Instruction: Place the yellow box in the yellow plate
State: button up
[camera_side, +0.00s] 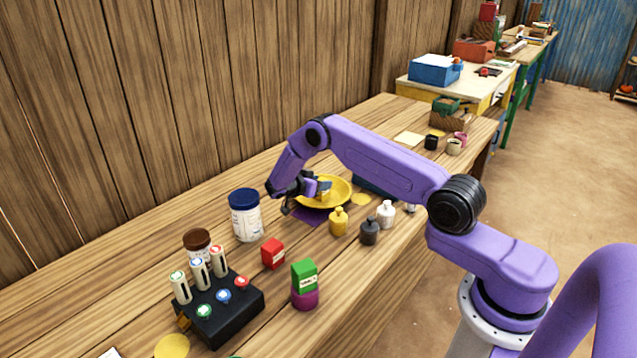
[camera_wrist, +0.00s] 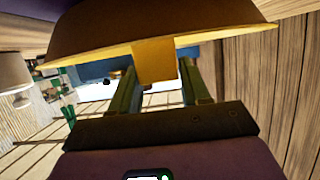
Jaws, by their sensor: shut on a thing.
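The yellow plate (camera_side: 342,189) is a round shallow dish behind the small bottles in the side view. In the wrist view the plate (camera_wrist: 215,32) fills the top of the picture as a wide curved rim. My gripper (camera_side: 321,187) reaches over the plate from the left, its fingers at the dish. In the wrist view my gripper (camera_wrist: 160,90) is shut on the yellow box (camera_wrist: 153,64), which sits between the fingers beside the plate rim. The side view mostly hides the box. I cannot tell whether it touches the plate.
A blue-lidded jar (camera_side: 245,215) stands left of the plate. Yellow (camera_side: 339,221), dark (camera_side: 369,231) and white (camera_side: 386,213) bottles stand in front. A red box (camera_side: 272,253), a green box (camera_side: 304,275) and a black rack (camera_side: 225,310) are nearer.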

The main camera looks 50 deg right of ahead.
jog(key=o, duration=1.1)
jog(key=shift+a+r, duration=0.2)
jog(key=shift+r, duration=0.05)
jog(key=shift+v, duration=3.5)
